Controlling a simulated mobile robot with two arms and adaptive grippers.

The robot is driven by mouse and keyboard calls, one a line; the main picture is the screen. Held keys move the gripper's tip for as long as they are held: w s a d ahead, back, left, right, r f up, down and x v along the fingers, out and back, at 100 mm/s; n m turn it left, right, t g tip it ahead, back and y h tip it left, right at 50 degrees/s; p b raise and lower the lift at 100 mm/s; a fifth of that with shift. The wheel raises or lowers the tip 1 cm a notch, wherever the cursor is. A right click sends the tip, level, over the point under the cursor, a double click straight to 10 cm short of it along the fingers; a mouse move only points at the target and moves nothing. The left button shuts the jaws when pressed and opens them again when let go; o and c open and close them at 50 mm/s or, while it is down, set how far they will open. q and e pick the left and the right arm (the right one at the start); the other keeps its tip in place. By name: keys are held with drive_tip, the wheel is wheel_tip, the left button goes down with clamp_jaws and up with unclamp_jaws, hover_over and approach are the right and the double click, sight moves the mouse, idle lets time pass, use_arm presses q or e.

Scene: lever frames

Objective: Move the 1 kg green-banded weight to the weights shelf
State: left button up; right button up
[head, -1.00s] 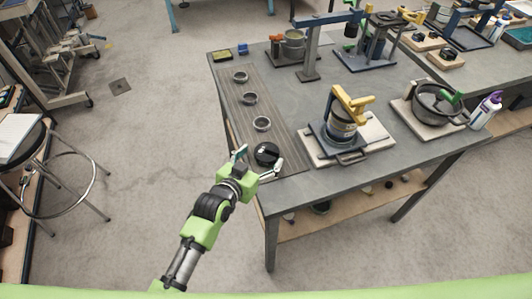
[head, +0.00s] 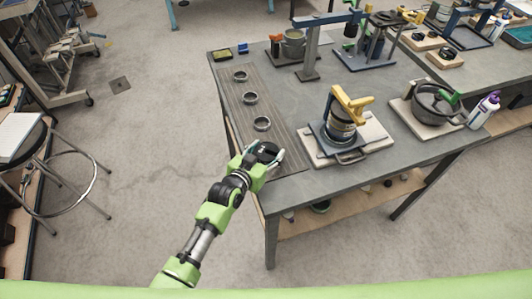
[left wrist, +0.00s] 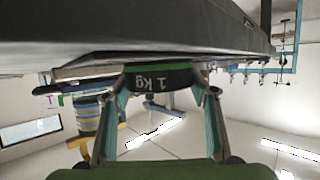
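The 1 kg weight (head: 265,148) is a dark round block near the front left corner of the grey table. In the left wrist view its green band and upside-down "1 kg" label (left wrist: 157,80) face my camera. My left gripper (head: 264,153) has its fingers on both sides of the weight. The left wrist view also shows the weight between the two fingertips (left wrist: 158,93), and the fingers look spread. Firm contact cannot be made out. My right gripper is not in view. I cannot tell for sure which surface is the weights shelf.
A ribbed mat (head: 236,97) carries several dark rings behind the weight. A yellow-handled device (head: 342,120) stands on a board to the right. A wooden lower shelf (head: 345,203) with small items runs under the table.

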use_arm(q)
drive_tip(key=shift+w+r, duration=0.2)
clamp_jaws()
drive_tip(key=shift+r, duration=0.15)
drive_tip(key=shift+r, duration=0.6)
drive_tip(key=a+r+b, duration=0.4)
drive_tip(key=a+r, duration=0.8)
drive_tip(key=a, duration=0.2)
drive_tip(key=s+a+r+m+g+h+b, duration=0.1)
drive_tip(key=s+a+r+m+g+h, duration=0.1)
drive_tip(key=s, duration=0.7)
drive_tip(key=s+a+r+m+g+h, duration=0.2)
drive_tip(key=s+a+r+m, duration=0.1)
drive_tip(key=s, duration=0.7)
drive_tip(key=shift+s+a+m+h+b, duration=0.3)
drive_tip(key=shift+a+h+b, duration=0.1)
drive_tip(key=shift+a, duration=0.25)
